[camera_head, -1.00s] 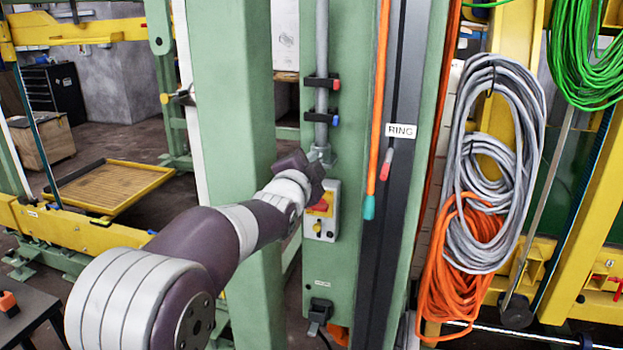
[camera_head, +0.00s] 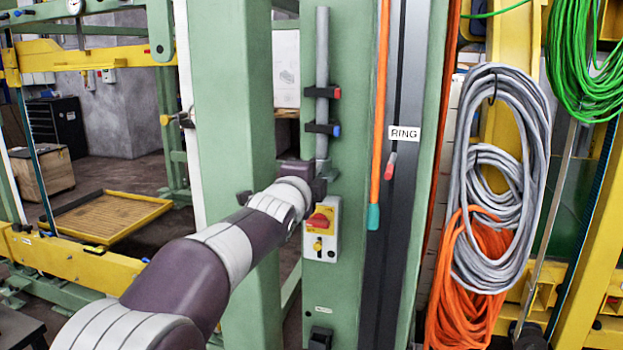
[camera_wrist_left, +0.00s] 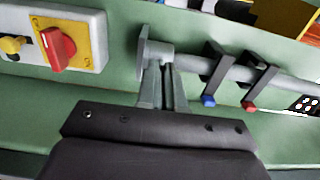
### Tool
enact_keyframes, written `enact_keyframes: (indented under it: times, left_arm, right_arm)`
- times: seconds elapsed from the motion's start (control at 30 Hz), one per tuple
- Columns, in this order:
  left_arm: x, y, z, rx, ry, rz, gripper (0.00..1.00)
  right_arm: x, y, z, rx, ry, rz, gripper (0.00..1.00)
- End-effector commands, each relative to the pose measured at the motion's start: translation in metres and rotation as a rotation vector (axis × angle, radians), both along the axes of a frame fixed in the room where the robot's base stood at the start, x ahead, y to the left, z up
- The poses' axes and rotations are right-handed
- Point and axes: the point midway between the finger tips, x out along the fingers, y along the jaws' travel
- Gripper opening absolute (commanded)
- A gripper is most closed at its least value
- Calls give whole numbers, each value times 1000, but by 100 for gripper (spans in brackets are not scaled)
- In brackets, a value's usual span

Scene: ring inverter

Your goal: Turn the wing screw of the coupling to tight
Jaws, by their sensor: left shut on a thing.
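The coupling (camera_wrist_left: 158,57) is a grey fitting at the end of a grey pipe on the green post. In the head view the pipe (camera_head: 322,55) stands upright, and its lower end meets my left gripper (camera_head: 325,172). In the left wrist view the two grey fingers of my left gripper (camera_wrist_left: 163,88) reach up to the coupling and are shut on a small part there. This fits the wing screw, but the fingers hide nearly all of it, so its angle cannot be told. My right gripper is in neither view.
Two black clamps, one with a red end (camera_head: 322,92) and one with a blue end (camera_head: 322,128), hold the pipe. A switch box (camera_head: 332,247) with a red knob sits just below my gripper. An orange tube (camera_head: 379,120) and hanging cables (camera_head: 493,180) are to the right.

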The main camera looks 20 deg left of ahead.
Motion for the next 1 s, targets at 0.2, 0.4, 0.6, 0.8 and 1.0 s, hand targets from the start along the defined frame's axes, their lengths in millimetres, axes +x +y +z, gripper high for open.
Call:
enact_keyframes:
  times: [0.2, 0.4, 0.6, 0.8, 1.0]
  left_arm:
    - [0, -1, 1, 2, -1, -2, 0]
    - [0, -1, 0, 2, -1, -2, 26]
    - [0, -1, 0, 1, 1, -1, 32]
    - [-7, 0, 0, 1, -1, -1, 32]
    - [-52, 1, -2, 2, -2, -1, 32]
  right_arm:
    - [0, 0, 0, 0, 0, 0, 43]
    - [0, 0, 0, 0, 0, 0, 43]
    - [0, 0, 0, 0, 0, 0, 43]
    - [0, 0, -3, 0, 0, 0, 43]
    - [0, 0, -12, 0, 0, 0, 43]
